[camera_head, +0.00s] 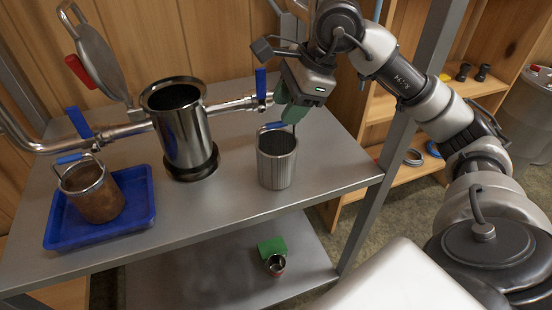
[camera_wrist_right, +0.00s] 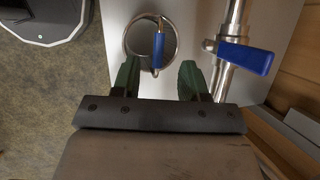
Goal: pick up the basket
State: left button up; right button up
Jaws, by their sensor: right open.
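A grey metal basket (camera_head: 277,165) with a blue-gripped handle (camera_head: 272,127) stands upright on the right part of the steel table. My right gripper (camera_head: 290,108) is just above its rim, with green fingers apart and pointing down. In the right wrist view the round basket (camera_wrist_right: 133,38) and its blue handle grip (camera_wrist_right: 158,47) lie just beyond the open fingers (camera_wrist_right: 158,80). I cannot tell whether a finger touches the handle. A second, brown basket (camera_head: 97,203) with a blue-gripped handle sits in a blue tray (camera_head: 140,218) at the left. My left gripper is out of view.
A steel pot (camera_head: 185,140) with piping and blue valve levers (camera_head: 261,84) stands behind the basket; one lever (camera_wrist_right: 245,58) is close to the right finger. A lower shelf holds a green block (camera_head: 271,246) and a small cup (camera_head: 276,265). The front table surface (camera_head: 215,210) is clear.

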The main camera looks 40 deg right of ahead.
aim_at(276, 125)
jog(key=x, duration=0.5)
jog(key=shift+a+f, duration=0.1)
jog(key=shift+f, duration=0.25)
jog(key=shift+c, duration=0.4)
grip_shut()
